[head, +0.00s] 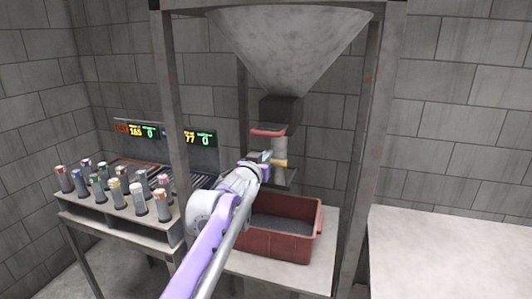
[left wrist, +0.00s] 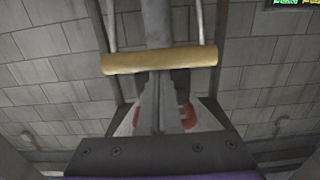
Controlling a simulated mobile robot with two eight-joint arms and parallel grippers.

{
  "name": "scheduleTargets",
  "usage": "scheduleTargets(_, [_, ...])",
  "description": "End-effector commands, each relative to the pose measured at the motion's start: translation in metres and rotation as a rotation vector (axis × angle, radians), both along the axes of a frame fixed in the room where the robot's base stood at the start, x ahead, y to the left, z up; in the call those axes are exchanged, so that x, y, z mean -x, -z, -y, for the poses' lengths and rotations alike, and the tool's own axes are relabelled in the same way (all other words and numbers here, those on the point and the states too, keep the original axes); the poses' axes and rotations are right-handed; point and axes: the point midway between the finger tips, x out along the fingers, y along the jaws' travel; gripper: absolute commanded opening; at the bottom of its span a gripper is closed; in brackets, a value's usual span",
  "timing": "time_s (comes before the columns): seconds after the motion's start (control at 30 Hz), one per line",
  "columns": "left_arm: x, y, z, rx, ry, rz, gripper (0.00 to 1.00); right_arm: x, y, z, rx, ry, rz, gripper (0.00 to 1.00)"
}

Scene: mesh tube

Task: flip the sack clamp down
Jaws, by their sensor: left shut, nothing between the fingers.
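The sack clamp's yellow bar (head: 280,162) shows below the hopper outlet, partly behind my left gripper. In the left wrist view the yellow bar (left wrist: 160,60) lies crosswise between two thin metal rods, in front of a grey upright tube. My left gripper (head: 268,157) is at the outlet, close to the bar. In the left wrist view its fingers (left wrist: 161,100) are together and empty, pointing at the bar. I cannot tell whether they touch it. A red part (head: 268,131) sits above the bar at the outlet. My right gripper is not in view.
A steel hopper (head: 290,50) hangs in a frame of upright posts. A red bin (head: 312,235) stands on a pale table below it. At left a rack (head: 120,213) holds several capped tubes, with lit displays (head: 150,131) behind. A bare table (head: 450,250) is at right.

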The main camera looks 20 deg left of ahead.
Motion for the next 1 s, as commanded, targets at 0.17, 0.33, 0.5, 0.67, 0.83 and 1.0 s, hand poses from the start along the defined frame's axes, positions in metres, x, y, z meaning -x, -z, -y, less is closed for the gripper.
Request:
scheduleTargets(0.17, [0.0, 0.0, 0.0, 0.0, 0.0, 0.0, 0.0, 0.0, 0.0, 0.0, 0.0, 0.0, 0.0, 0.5])
scheduleTargets(0.33, [0.002, 0.002, 0.0, 0.0, 0.0, 0.01, 0.0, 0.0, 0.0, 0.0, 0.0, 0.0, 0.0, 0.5])
scheduleTargets(0.5, [0.007, 0.011, 0.0, 0.003, 0.0, 0.048, 0.0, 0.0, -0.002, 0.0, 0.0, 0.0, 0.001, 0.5])
scheduleTargets(0.67, [0.017, 0.029, -0.001, 0.005, 0.0, 0.114, 0.0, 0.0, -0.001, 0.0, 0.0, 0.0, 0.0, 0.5])
scheduleTargets(0.83, [0.029, 0.058, -0.001, 0.008, -0.001, 0.214, 0.0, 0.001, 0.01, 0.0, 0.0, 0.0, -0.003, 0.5])
scheduleTargets(1.0, [0.04, 0.1, -0.002, 0.012, -0.001, 0.351, 0.0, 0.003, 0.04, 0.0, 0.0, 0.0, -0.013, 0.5])
